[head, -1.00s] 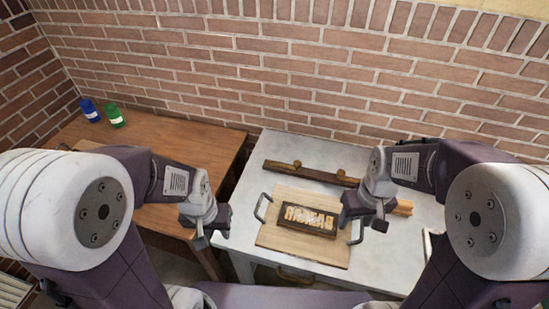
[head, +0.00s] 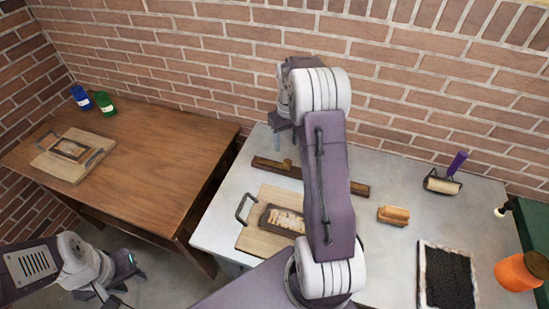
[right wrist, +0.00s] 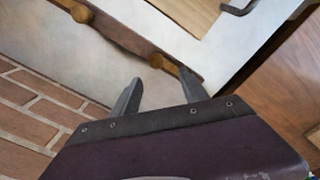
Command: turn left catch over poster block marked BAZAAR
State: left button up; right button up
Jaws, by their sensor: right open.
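The dark-framed poster block (head: 282,218) with pale raised lettering lies on a wooden board (head: 254,240) on the pale table; my right arm hides its right part. Behind it, a dark wooden bar (head: 262,166) carries the catches, two round wooden knobs. The left catch (right wrist: 163,63) shows in the right wrist view, just ahead of and between the fingertips of my right gripper (right wrist: 161,78). That gripper is open and also shows above the bar in the head view (head: 284,128). The other catch (right wrist: 81,13) is farther off. My left gripper (head: 126,277) hangs low at left, away from the block.
Another framed block (head: 70,149) lies on a board on the brown table (head: 170,150), near blue (head: 80,98) and green jars (head: 104,103). A roller (head: 441,184), wooden piece (head: 393,215), black tray (head: 447,278) and orange jar (head: 521,271) are at right. A brick wall stands behind.

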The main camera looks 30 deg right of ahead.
aim_at(288, 162)
jog(key=f, duration=0.9)
jog(key=shift+s+d+f+p, duration=0.1)
jog(key=shift+s+d+p, duration=0.2)
grip_shut()
dwell(1.1)
